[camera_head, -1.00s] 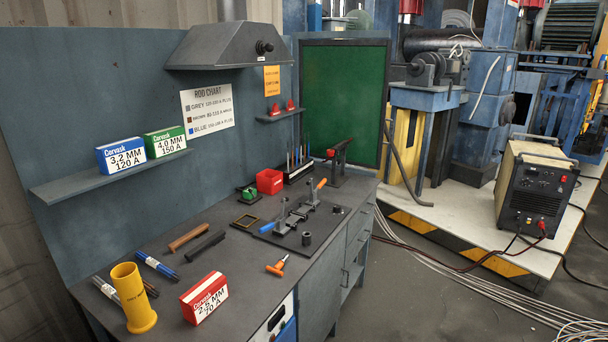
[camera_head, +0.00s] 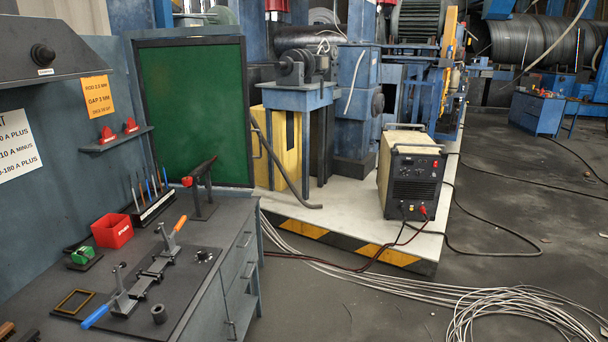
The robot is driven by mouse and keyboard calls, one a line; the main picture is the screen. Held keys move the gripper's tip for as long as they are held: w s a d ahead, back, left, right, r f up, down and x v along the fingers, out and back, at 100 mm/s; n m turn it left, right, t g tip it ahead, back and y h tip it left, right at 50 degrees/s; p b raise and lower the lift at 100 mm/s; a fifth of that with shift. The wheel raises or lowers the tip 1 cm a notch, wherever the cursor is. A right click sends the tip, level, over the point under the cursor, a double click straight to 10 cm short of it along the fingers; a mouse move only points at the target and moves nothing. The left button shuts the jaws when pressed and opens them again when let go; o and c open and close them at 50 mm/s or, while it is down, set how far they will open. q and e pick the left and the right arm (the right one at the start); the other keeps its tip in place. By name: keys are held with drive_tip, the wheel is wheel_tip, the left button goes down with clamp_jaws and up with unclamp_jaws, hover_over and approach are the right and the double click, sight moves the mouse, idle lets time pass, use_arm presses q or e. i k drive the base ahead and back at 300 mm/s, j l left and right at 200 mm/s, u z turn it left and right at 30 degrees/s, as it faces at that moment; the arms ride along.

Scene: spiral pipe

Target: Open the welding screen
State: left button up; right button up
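The welding screen (camera_head: 194,112) is a green panel in a dark frame, at the back end of the workbench (camera_head: 215,222). It meets the blue-grey back wall of the bench at its left edge. Its right edge stands beside the yellow block on the platform. Neither of my grippers shows in the head view.
A clamp stand (camera_head: 202,188) stands on the bench just before the screen. A red bin (camera_head: 112,231), a rod rack (camera_head: 154,207) and a clamping jig (camera_head: 148,278) are on the bench. A welding machine (camera_head: 411,175) stands on the striped platform. Cables (camera_head: 480,300) cover floor at right.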

sight(195, 91)
drive_tip(key=i+z, duration=0.3)
drive_tip(key=i, duration=1.3)
